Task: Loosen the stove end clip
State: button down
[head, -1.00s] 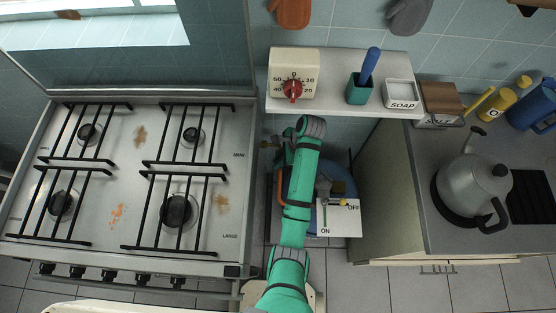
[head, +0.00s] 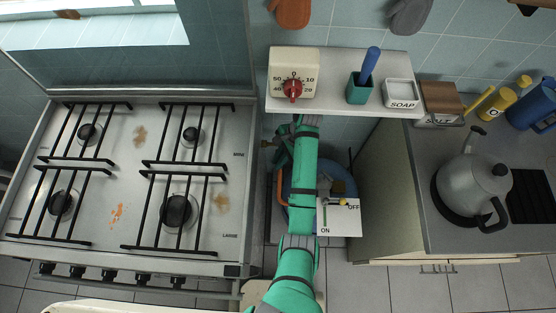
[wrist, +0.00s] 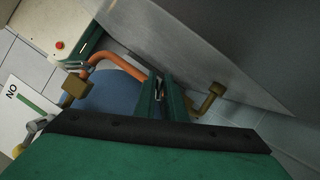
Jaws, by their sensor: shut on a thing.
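The orange hose (wrist: 125,67) arches over the blue gas cylinder (wrist: 105,98) in the wrist view and runs to the brass elbow (wrist: 211,97) at the stove side. My gripper (wrist: 161,92) is shut on the stove end clip (wrist: 158,88), a small metal piece showing between its green fingers. The hose end there is mostly hidden by the fingers. The other clip (wrist: 77,67) sits on the hose beside a brass fitting (wrist: 75,89). In the head view my arm hides the gripper and clip; part of the orange hose (head: 280,188) shows beside it.
The stove (head: 130,180) stands left of the narrow gap and a cabinet (head: 385,190) stands right. A shelf (head: 335,100) with a timer (head: 294,75) overhangs the gap. A white ON/OFF card (head: 343,222) lies by the grey valve (head: 324,187).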

jog(key=n, duration=0.2)
jog(key=n+g+h, duration=0.1)
jog(key=n, duration=0.3)
jog(key=shift+d+g+h, duration=0.25)
jog(key=shift+g+h, duration=0.15)
jog(key=shift+s+n+g+h, duration=0.15)
jog(key=shift+n+h, duration=0.1)
jog(key=shift+n, duration=0.6)
jog(key=shift+s+n+g+h, duration=0.15)
jog(key=shift+n+h, duration=0.1)
jog(key=shift+n, duration=0.6)
jog(key=c, duration=1.8)
grip_release()
jog(key=shift+w, duration=0.1)
